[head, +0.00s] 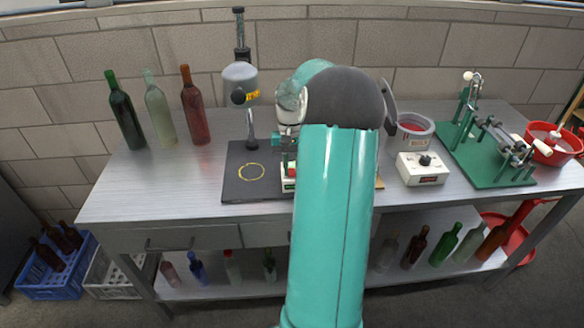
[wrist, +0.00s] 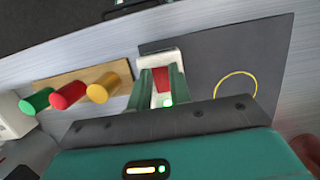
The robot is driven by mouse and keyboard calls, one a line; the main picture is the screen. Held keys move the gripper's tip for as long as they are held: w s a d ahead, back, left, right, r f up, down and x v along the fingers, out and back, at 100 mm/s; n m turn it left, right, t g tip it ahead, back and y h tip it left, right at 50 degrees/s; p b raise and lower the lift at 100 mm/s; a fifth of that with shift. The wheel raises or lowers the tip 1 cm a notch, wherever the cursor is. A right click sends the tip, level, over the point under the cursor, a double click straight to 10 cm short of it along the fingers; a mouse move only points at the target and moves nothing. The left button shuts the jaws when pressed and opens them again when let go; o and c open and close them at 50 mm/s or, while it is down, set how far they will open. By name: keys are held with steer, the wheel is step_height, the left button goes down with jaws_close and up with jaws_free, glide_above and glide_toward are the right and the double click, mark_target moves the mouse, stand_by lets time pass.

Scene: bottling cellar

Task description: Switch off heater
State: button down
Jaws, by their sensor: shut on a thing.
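A white switch box (wrist: 158,56) with a red rocker switch (wrist: 164,80) stands at the edge of the black mat (head: 235,188). The box (head: 288,188) is partly hidden by my arm in the head view. My gripper (wrist: 161,78) is over the box, its green fingers on either side of the red switch, shut on it. A small green light (wrist: 167,103) glows by the switch. A grey heater (head: 240,80) with a yellow label hangs on a stand at the back of the mat, above a yellow ring (head: 251,171).
Three bottles (head: 157,113) stand at the back left. A pot of red stuff (head: 413,128), a white box with a black knob (head: 424,168) and a green press (head: 488,150) are to the right.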

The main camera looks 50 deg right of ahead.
stand_by(0.3)
steer(key=c, duration=1.3)
jaws_free()
steer(key=shift+r, duration=0.15)
steer(key=v, duration=1.3)
steer(key=shift+w+d+r, duration=0.2)
steer(key=shift+d+r, duration=0.05)
steer(key=shift+d, duration=0.05)
steer(key=shift+s, duration=0.1)
